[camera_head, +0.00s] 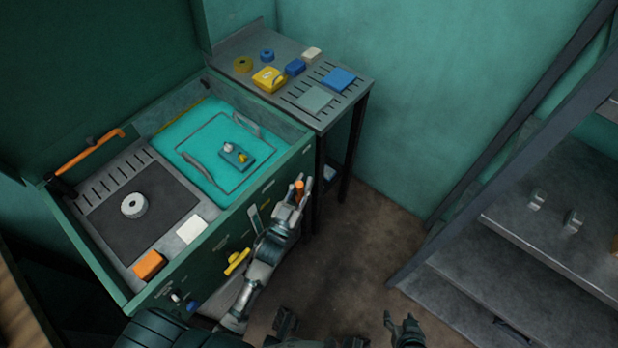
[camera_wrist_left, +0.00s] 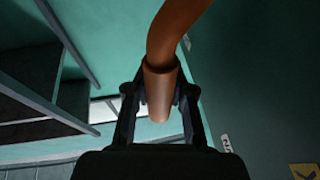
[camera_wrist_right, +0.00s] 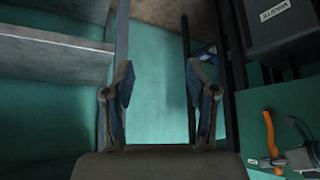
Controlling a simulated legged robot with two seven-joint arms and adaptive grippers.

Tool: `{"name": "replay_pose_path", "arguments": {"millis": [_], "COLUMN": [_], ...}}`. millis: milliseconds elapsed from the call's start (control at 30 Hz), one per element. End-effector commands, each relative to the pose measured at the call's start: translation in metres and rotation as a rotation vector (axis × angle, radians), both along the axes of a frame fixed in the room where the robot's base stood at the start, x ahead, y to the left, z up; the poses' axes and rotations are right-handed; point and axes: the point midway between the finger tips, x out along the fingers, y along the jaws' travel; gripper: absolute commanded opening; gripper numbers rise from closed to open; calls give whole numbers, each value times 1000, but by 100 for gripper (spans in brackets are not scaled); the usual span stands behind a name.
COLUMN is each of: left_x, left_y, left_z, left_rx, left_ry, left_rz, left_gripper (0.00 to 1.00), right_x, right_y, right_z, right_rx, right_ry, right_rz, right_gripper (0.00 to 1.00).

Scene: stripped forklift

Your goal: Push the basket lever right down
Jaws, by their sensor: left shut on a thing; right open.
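The basket lever has an orange grip (camera_head: 299,187) at the front right corner of the green washer (camera_head: 300,150). My left gripper (camera_head: 297,196) is shut around this grip. In the left wrist view the orange-brown grip (camera_wrist_left: 160,90) passes between the two fingers, and its upper part bends away. The lever's pivot is hidden. The wire basket (camera_head: 215,120) lies in the turquoise basin, with a small teal part (camera_head: 236,158) in it. My right gripper (camera_head: 404,328) is open and empty, low over the floor; its fingers (camera_wrist_right: 160,85) are spread in the right wrist view.
A side table (camera_head: 345,105) behind the washer holds several blue, yellow and white items. Another orange bar (camera_head: 90,152) is at the washer's left. Metal shelving (camera_head: 550,215) stands at the right. Bare floor (camera_head: 360,240) lies between.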

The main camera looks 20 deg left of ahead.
Motion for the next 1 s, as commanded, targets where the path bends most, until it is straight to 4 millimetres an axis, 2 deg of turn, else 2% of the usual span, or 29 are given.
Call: {"name": "replay_pose_path", "arguments": {"millis": [67, 200, 300, 400, 533, 700, 1000], "left_x": [-8, -21, -31, -40, -50, -60, -71], "left_y": [0, 4, 8, 11, 14, 18, 22], "left_z": [-7, -10, -13, -15, -18, -21, -26], "left_rx": [-21, -55, -80, -102, -130, -157, -184], "left_ry": [-44, -138, -206, -274, -352, -433, -508], "left_rz": [-4, -3, -3, -3, -4, -3, -3], "left_gripper": [0, 0, 0, 0, 0, 0, 0], "right_x": [24, 65, 86, 97, 100, 91, 71], "right_y": [9, 27, 36, 44, 48, 49, 46], "right_z": [3, 30, 57, 87, 119, 152, 182], "right_rx": [35, 110, 166, 224, 287, 356, 422], "right_ry": [-133, -420, -633, -837, -1061, -1294, -1522], "right_rz": [7, 19, 23, 26, 24, 17, 7], "right_gripper": [57, 57, 57, 57, 57, 57, 57]}}
